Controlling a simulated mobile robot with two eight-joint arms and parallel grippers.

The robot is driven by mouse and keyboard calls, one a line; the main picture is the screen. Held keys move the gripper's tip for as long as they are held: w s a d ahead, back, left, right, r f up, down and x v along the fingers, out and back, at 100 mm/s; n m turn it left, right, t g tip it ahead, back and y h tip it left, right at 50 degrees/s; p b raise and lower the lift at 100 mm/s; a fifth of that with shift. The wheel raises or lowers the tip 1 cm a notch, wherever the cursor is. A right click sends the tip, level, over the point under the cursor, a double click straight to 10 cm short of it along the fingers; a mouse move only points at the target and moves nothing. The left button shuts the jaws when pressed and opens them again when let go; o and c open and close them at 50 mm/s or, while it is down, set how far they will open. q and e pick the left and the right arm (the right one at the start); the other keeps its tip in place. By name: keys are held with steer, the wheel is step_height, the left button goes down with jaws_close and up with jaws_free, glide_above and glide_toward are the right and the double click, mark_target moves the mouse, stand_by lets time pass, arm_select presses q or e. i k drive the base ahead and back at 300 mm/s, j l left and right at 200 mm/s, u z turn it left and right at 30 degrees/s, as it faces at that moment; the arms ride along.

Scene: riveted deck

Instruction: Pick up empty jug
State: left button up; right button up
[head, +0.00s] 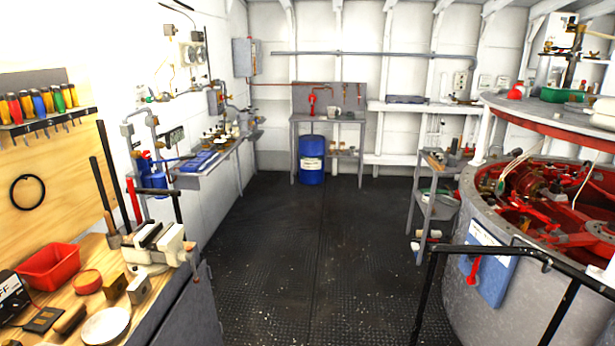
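I cannot pick out an empty jug for certain in the head view. A blue drum (311,160) with a white label stands upright on the floor under the far bench. A small blue vessel-like item (154,181) is at the left wall beside the piping; it is too small to tell whether it is a jug. Neither of my grippers is in view.
A wooden workbench (62,290) at the near left holds a red bin (51,266), a vise (155,245) and small items. A large round machine (465,215) with a black railing (500,250) stands at the right. The dark floor (318,240) between is clear.

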mark_target(331, 109)
steer(key=i, duration=8.45)
steer(key=i+j+z, duration=0.1)
steer(key=i+z, duration=0.2)
steer(key=i, duration=0.25)
steer(key=i+j+z, duration=0.3)
steer(key=i, duration=0.2)
steer(key=i+j+z, duration=0.3)
steer(key=i, duration=0.2)
